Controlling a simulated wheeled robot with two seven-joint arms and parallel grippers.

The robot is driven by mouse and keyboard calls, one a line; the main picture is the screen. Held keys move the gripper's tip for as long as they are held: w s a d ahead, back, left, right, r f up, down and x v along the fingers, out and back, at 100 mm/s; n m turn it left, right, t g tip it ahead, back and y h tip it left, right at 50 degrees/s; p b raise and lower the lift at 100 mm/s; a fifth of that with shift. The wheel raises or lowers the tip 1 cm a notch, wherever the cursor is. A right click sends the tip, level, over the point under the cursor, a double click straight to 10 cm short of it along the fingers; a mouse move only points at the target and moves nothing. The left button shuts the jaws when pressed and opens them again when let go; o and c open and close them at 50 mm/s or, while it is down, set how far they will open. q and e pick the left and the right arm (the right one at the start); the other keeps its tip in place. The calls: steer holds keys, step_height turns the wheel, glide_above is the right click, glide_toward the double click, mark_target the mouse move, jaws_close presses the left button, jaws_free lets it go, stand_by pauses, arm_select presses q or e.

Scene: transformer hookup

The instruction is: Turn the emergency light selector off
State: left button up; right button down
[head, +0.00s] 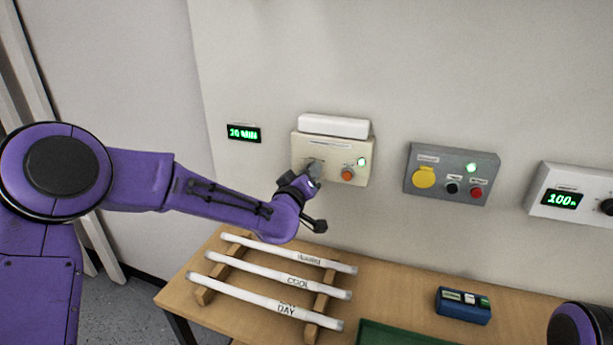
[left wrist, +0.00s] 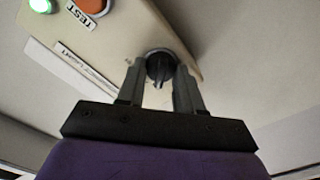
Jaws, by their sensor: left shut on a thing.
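The emergency light unit (head: 330,172) is a cream box on the wall with a white lamp bar (head: 334,125) on top. It has an orange test button (head: 347,174) and a lit green lamp (head: 362,161). My left gripper (head: 312,176) is at the left part of its face. In the left wrist view the two fingers sit either side of the black selector knob (left wrist: 160,66) and are shut on it. The knob's setting marks cannot be read. Only a purple piece of my right arm shows at the lower right of the head view; its gripper is out of view.
A green "20 MIN" display (head: 243,133) is left of the unit. A grey panel (head: 449,174) and a white "100" panel (head: 575,195) are on the right. Below, a wooden table (head: 395,284) holds labelled tubes (head: 280,281) on a rack, a blue box (head: 463,306) and a green tray (head: 390,335).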

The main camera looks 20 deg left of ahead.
stand_by(0.3)
arm_select(q)
steer(key=o, duration=1)
steer(key=s+b, duration=0.1)
steer(key=s, duration=0.4)
steer(key=s+b, duration=0.2)
steer(key=s, duration=0.3)
steer(key=shift+s+a, duration=0.2)
steer(key=shift+s, duration=0.1)
